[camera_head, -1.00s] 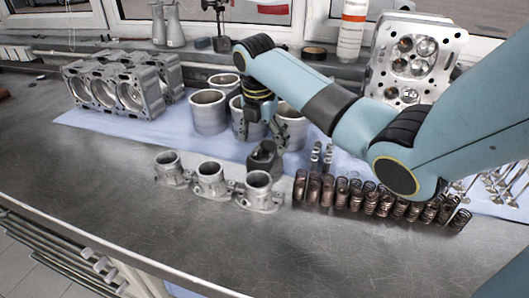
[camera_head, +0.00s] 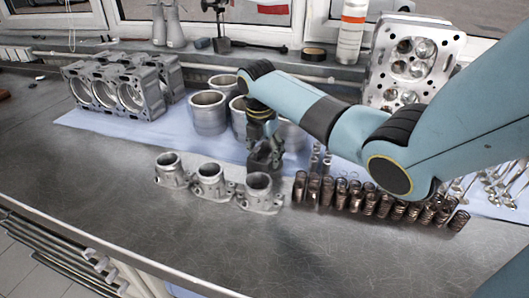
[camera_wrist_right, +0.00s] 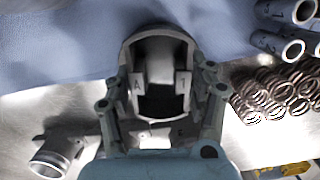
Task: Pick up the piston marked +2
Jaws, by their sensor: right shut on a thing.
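My right gripper (camera_head: 264,148) is low over the bench, behind the rightmost throttle-like casting. It is shut on a dark grey piston (camera_head: 264,164), which it mostly covers in the head view. In the right wrist view the gripper's two fingers (camera_wrist_right: 160,100) clasp the piston (camera_wrist_right: 158,32) from both sides, and its hollow rounded wall shows between them. I cannot read a +2 mark on it. The left gripper is not in view.
Three metal castings (camera_head: 210,182) stand close in front-left of the gripper. Several cylinder liners (camera_head: 208,113) stand behind on the blue cloth (camera_head: 90,121). Rows of springs (camera_head: 342,193) are to the right. The front bench is clear.

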